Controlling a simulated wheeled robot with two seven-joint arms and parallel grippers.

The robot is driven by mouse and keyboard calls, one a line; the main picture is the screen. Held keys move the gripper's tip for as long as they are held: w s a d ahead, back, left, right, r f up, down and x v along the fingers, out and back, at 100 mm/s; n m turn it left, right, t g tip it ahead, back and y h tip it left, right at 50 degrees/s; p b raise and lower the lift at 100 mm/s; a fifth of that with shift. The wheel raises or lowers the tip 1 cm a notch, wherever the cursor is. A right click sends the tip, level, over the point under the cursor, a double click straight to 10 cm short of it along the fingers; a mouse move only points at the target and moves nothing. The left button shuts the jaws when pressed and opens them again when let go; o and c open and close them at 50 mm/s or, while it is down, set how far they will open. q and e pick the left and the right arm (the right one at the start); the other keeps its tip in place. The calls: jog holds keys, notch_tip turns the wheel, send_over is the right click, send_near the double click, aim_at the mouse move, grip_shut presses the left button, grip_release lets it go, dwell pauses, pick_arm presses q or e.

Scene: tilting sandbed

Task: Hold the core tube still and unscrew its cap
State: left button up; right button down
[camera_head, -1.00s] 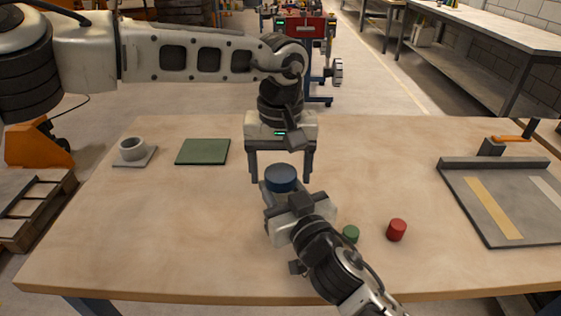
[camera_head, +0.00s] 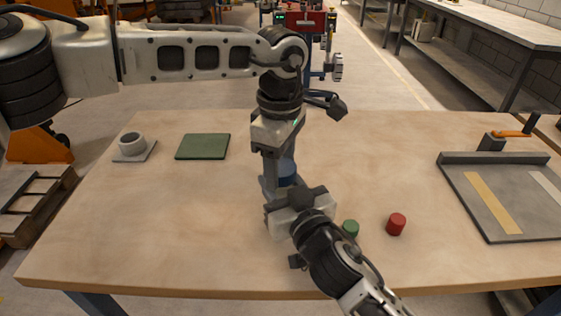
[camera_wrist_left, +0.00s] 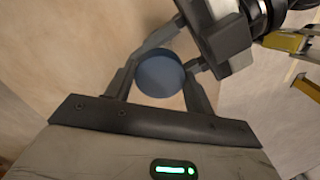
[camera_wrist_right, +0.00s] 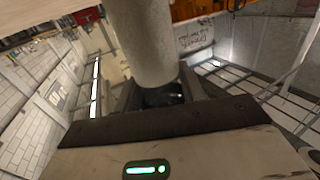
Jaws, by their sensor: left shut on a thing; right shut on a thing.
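The blue cap (camera_head: 288,172) sits at the top of the core tube near the middle of the table. My left gripper (camera_head: 279,176) reaches down from above and is shut on the cap; the cap (camera_wrist_left: 159,77) shows between its fingers in the left wrist view. My right gripper (camera_head: 285,193) comes in from the lower right and is shut on the tube below the cap. The pale grey tube (camera_wrist_right: 145,40) shows between its fingers in the right wrist view. In the head view the tube is mostly hidden by the grippers.
A green mat (camera_head: 203,147) and a grey ring on a plate (camera_head: 132,146) lie at left. A grey tray (camera_head: 470,212) is at right. The table's front left (camera_head: 150,240) is clear.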

pick_arm(q)
jog(key=n, duration=0.7)
jog(key=shift+n, duration=0.4)
jog(key=n, duration=0.7)
jog(key=shift+n, duration=0.3)
jog(key=n, duration=1.4)
jog(key=shift+r+n, duration=0.1)
jog(key=shift+n, duration=0.2)
jog(key=shift+r, duration=0.25)
jog(key=shift+r, duration=0.85)
